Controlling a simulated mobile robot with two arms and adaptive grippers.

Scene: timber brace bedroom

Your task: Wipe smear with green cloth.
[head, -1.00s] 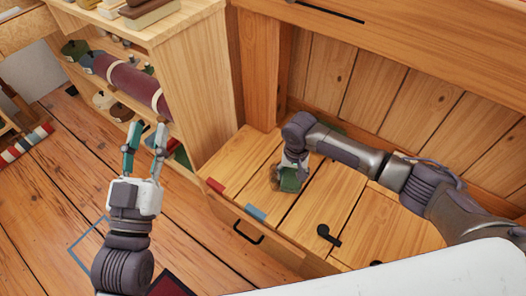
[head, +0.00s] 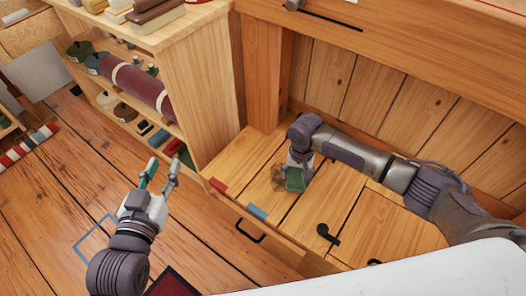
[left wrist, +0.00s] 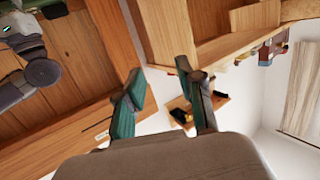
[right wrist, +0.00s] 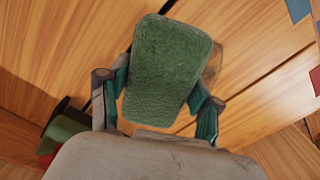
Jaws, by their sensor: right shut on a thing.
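The green cloth (head: 294,181) is a thick pad in my right gripper (head: 299,167), low over the wooden bench top. In the right wrist view the cloth (right wrist: 165,65) sits between the two fingers of my shut right gripper (right wrist: 160,98). I cannot tell whether the cloth touches the wood. A brown smear (head: 277,178) shows just left of the cloth; it also shows partly in the right wrist view (right wrist: 213,64), where the cloth may hide some of it. My left gripper (head: 164,172) is open and empty over the floor, beside the shelf.
The wooden bench top (head: 245,155) holds a red block (head: 218,186), a blue block (head: 257,212) and a black hook-like piece (head: 327,234). A shelf unit (head: 200,90) with a rolled maroon bundle (head: 143,89) stands left. A plank wall rises behind.

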